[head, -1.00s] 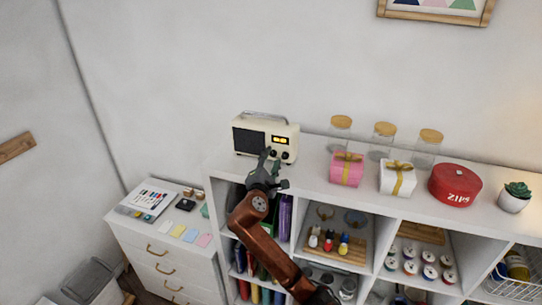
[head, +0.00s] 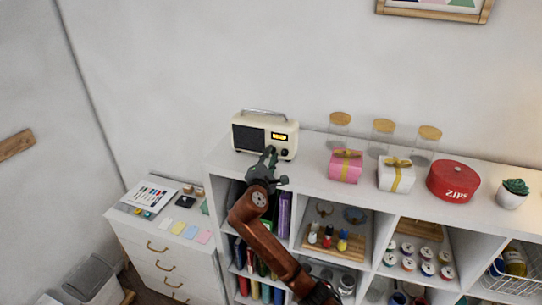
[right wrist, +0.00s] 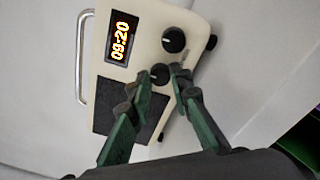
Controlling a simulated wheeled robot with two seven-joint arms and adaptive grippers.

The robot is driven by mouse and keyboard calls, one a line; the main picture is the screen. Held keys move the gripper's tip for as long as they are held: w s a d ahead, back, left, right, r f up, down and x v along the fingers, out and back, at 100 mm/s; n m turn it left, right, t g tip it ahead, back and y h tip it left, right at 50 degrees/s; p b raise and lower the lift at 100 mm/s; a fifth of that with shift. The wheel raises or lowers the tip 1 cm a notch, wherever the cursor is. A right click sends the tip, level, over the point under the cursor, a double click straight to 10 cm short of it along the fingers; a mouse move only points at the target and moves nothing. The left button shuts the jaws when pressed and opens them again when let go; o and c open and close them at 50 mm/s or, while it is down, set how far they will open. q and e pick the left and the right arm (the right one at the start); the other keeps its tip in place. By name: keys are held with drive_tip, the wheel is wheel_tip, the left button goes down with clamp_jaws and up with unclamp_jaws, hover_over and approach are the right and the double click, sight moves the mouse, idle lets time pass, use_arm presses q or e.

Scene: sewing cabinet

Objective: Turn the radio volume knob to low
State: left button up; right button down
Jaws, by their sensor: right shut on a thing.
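The cream radio (head: 250,120) stands on top of the white shelf, with a lit display and a dark speaker panel. In the right wrist view the radio (right wrist: 140,45) appears turned on its side and its display (right wrist: 121,37) reads 09:20. Two black knobs with white marks sit below the display: the one nearer the speaker (right wrist: 160,73) and the outer one (right wrist: 174,40). My right gripper (head: 271,152) has its fingertips (right wrist: 162,77) on either side of the knob nearer the speaker, shut on it. No label tells which knob is volume. My left gripper is not in view.
To the right on the shelf top (head: 311,160) stand a pink gift box (head: 345,168), a white gift box (head: 396,178), a red tin (head: 453,181) and glass jars (head: 339,133). A low drawer cabinet (head: 160,250) stands at left.

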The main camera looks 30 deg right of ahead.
drive_tip(key=shift+f+m+b, duration=0.25)
drive_tip(key=shift+m+b, duration=0.75)
drive_tip(key=shift+b, duration=0.05)
drive_tip(key=m+h+b, duration=0.1)
drive_tip(key=m+b, duration=0.6)
drive_tip(key=m+h+b, duration=0.1)
drive_tip(key=m+b, duration=0.6)
drive_tip(key=shift+w+a+f, duration=0.1)
drive_tip(key=shift+w+f, duration=0.05)
use_arm(q)
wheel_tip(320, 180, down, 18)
drive_tip(key=b, duration=0.2)
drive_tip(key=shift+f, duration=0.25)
use_arm(e)
drive_tip(key=shift+m, duration=1.5)
use_arm(q)
drive_tip(key=shift+b, duration=0.3)
use_arm(e)
drive_tip(key=shift+r, duration=0.2)
drive_tip(key=c, duration=1.7)
unclamp_jaws()
drive_tip(key=shift+c, duration=0.2)
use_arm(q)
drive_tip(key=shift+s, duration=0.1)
